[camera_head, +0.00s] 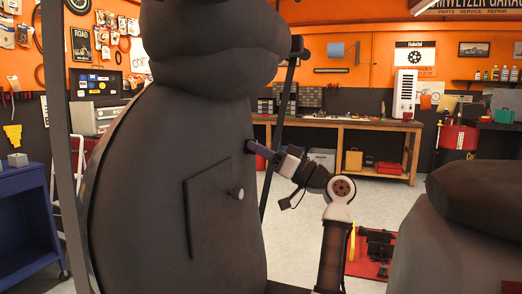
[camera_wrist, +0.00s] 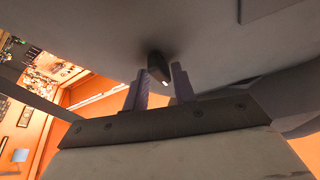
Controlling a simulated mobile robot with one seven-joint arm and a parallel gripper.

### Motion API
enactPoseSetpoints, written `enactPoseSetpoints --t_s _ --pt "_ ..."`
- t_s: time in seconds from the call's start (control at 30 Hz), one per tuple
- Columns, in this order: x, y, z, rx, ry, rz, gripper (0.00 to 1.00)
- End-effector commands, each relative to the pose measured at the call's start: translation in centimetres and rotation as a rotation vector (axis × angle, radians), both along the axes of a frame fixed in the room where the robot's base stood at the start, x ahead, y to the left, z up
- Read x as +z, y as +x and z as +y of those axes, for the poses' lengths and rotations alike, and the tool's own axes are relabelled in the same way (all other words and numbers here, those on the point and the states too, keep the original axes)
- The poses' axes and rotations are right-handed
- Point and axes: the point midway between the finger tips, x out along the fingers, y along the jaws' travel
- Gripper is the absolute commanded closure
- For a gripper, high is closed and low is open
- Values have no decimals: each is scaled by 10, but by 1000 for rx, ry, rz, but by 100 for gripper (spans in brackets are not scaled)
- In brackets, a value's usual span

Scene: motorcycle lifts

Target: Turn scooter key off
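The dark grey scooter body (camera_head: 170,120) fills the left and middle of the head view, and its surface spans the top of the wrist view (camera_wrist: 90,25). A small dark key-like piece (camera_wrist: 157,66) with a pale end sticks out of that surface. My gripper (camera_wrist: 160,76) has its two purple-grey fingers apart, one on each side of this piece near their tips. I cannot tell whether either finger touches it. In the head view my gripper (camera_head: 252,148) reaches the scooter's right side, and the key is hidden there.
A square panel (camera_head: 210,225) with a pale round knob (camera_head: 237,193) sits on the scooter below my gripper. Another dark rounded body (camera_head: 455,230) stands at the right. A wooden workbench (camera_head: 340,123) is behind, with open floor before it.

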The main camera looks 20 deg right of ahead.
Motion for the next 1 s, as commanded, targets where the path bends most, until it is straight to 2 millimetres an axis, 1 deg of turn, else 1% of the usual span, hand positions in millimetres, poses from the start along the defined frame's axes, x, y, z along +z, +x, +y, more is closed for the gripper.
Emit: enactPoseSetpoints --t_s 0.03,0.17,0.2,0.43,0.7,0.8,1.0 --pt "0 0 0 0 0 0 81" --pt "0 0 0 0 0 0 98" --pt "0 0 0 0 0 0 100" --pt "-2 0 0 2 -23 -35 100" --pt "0 1 0 2 -135 -204 100" --pt "0 1 -1 1 -161 -239 100" --pt "0 1 -1 0 -170 -254 100"
